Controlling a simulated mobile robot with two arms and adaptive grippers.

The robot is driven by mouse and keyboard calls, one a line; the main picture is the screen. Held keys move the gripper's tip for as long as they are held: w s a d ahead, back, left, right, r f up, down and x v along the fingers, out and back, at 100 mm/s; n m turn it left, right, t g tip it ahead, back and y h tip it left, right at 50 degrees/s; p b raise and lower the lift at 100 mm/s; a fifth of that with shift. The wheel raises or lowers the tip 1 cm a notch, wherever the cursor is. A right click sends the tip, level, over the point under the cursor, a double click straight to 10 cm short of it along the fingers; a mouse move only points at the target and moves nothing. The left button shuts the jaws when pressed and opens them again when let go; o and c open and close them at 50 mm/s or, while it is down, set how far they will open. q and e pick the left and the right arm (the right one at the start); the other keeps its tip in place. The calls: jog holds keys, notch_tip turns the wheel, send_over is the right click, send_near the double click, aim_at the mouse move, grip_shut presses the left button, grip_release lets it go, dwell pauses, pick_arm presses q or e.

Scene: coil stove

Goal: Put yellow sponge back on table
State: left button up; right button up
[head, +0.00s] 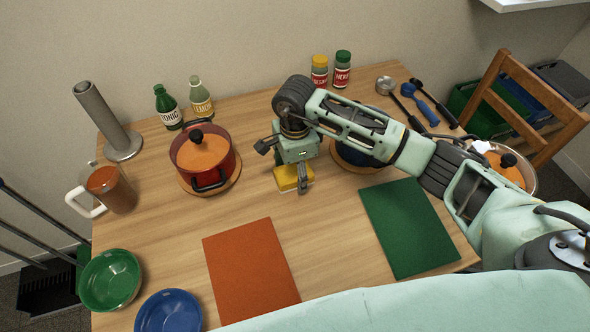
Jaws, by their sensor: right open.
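The yellow sponge (286,179) is on or just above the wooden table (175,238), near the table's middle. My right gripper (303,184) is directly over and beside it, pointing down, with its jaws open. One finger shows at the sponge's right side. The gripper body hides the sponge's upper part, and I cannot tell whether the fingers touch it. My left gripper is not in view.
A red pot (221,162) stands left of the gripper. An orange mat (250,268) and a green mat (408,226) lie in front. A blue pot (350,152) is partly behind my right arm. Bottles (167,107) stand at the back.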

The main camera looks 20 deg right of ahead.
aim_at(295, 170)
notch_tip(295, 170, up, 12)
jog(key=b, duration=0.1)
jog(key=shift+b, duration=0.3)
jog(key=shift+f, duration=0.1)
